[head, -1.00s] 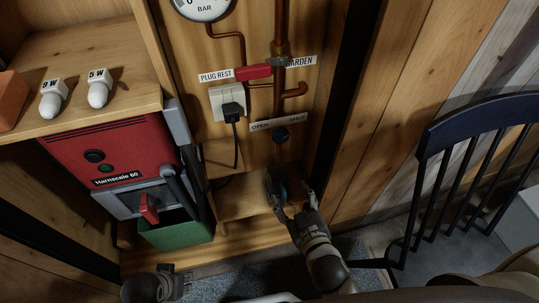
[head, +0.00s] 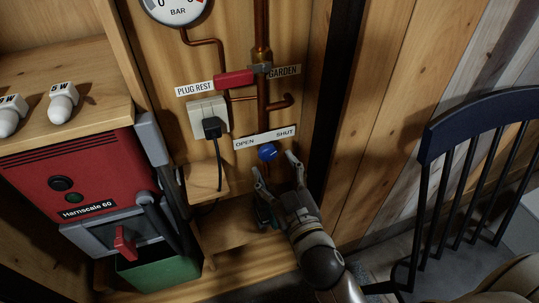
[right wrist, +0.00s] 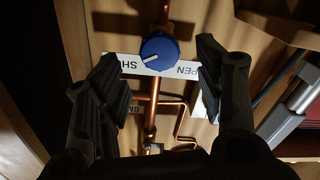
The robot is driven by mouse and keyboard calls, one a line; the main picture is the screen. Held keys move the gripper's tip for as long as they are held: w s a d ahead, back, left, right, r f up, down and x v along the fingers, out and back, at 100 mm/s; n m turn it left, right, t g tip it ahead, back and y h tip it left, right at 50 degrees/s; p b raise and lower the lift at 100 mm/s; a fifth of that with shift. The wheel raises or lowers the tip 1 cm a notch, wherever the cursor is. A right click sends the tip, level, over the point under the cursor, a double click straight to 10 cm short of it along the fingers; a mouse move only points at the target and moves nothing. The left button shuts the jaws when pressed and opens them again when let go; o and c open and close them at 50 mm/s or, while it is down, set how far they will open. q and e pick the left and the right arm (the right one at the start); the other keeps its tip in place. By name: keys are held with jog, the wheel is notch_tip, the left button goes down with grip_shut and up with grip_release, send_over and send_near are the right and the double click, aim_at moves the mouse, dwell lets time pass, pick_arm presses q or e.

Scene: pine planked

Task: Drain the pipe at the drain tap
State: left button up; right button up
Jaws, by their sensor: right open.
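The drain tap is a blue round knob (head: 267,152) low on the copper pipe (head: 263,110), just below a white label (head: 265,137) reading OPEN on the left and SHUT on the right. In the right wrist view the knob (right wrist: 159,52) has a white pointer line and sits between the spread fingers, farther out than they are. My right gripper (head: 274,166) is open and empty, just below the knob, its two fingers pointing up at it. I see no contact with the knob. My left gripper is out of the head view.
A red lever (head: 234,79) lies across the pipe near the GARDEN label. A plug (head: 212,127) with a black cable sits in the socket left of the tap. The red Harnscale 60 machine (head: 70,180) stands left, a dark chair (head: 480,140) right. A small wooden shelf (head: 235,222) lies below.

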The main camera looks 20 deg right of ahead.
aim_at(269, 156)
jog(key=shift+w+a, duration=0.1)
jog(key=shift+w, duration=2.4)
jog(key=c, duration=1)
